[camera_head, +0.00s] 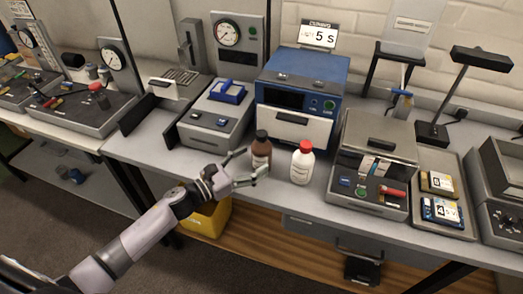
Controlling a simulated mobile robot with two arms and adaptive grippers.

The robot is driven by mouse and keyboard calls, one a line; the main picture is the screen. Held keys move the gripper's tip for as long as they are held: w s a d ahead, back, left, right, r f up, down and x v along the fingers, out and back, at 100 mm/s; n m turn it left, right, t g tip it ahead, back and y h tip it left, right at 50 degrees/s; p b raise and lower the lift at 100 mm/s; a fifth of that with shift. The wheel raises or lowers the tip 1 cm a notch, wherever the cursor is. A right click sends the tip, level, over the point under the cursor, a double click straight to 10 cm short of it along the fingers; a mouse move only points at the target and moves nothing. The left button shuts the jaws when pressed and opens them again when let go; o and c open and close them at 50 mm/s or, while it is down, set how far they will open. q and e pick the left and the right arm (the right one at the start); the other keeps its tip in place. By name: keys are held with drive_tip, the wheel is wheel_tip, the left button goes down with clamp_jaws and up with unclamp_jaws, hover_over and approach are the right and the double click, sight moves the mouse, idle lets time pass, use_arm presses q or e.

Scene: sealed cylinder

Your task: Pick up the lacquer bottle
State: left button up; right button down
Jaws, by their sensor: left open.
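Two bottles stand upright near the front edge of the bench. One is a brown bottle with a black cap (261,152); the other is a white bottle with a red cap (302,164). I cannot read either label, so I cannot tell which holds lacquer. My left gripper (254,164) is open in front of the brown bottle. Its fingers point toward that bottle, one to its left and one across its lower front. I cannot tell whether they touch it. My right gripper is not in view.
A blue and white machine (299,95) stands behind the bottles. A grey device with a red-handled part (377,160) is to their right. Grey equipment (215,112) is to the left. A yellow bin (207,218) sits below the bench. The bench strip around the bottles is clear.

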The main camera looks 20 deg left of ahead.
sight(253, 159)
use_arm(q)
drive_tip(key=x, duration=0.1)
drive_tip(key=p+x, duration=0.1)
drive_tip(key=x, duration=0.2)
drive_tip(key=shift+r+p, duration=0.3)
drive_tip(key=shift+w+d+f, duration=0.1)
drive_tip(key=shift+w+d, duration=0.05)
drive_tip(key=shift+w, duration=0.1)
drive_tip(key=shift+s, duration=0.1)
drive_tip(key=c, duration=1.5)
